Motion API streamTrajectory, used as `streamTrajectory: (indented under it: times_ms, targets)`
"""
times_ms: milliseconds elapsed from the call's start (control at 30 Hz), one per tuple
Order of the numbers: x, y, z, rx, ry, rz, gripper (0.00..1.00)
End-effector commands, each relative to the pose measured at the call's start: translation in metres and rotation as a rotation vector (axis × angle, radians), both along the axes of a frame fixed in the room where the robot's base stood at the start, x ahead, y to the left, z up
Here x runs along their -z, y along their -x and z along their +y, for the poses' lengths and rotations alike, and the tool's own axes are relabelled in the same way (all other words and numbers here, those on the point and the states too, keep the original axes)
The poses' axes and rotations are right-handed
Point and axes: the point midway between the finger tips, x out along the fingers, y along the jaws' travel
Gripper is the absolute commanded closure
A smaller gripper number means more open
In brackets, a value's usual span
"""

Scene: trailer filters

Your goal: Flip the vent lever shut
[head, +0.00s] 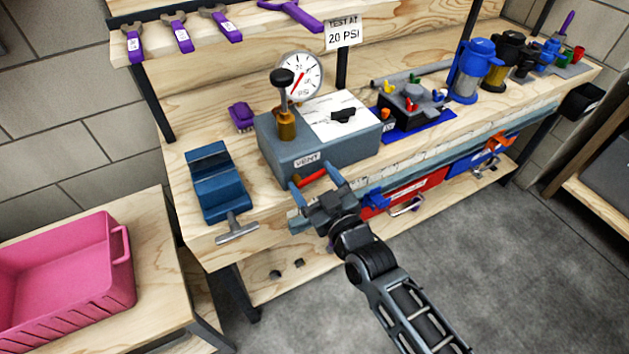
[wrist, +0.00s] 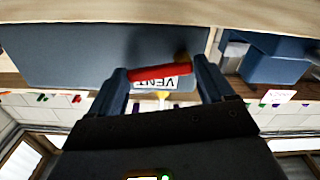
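The vent lever is a red bar (head: 312,178) on the front of a grey-blue test box (head: 335,158), just below its white VENT label (head: 307,159). My gripper (head: 317,183) is at the box front with its two blue-grey fingers wide apart, one toward each end of the lever. In the wrist view the red lever (wrist: 160,72) lies nearly level between the fingertips of my gripper (wrist: 163,72), with the label partly behind it. I cannot tell whether either finger touches the lever. A small brass part (wrist: 181,57) shows near one lever end.
A blue vise (head: 217,185) with a T-handle stands left of the box on the wooden bench. A gauge (head: 301,75) and a black-knobbed plunger (head: 284,100) rise from the box. Red (head: 412,190) and blue drawers hang below the bench. A pink bin (head: 65,285) stands at left.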

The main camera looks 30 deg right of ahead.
Motion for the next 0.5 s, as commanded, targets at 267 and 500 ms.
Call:
streamTrajectory:
  times_ms: [267,500]
  targets:
    - [0.0,0.0002,0.0001,0.0,0.0,0.0,0.46]
    - [0.003,0.0003,-0.0002,0.0,-0.033,0.0,0.56]
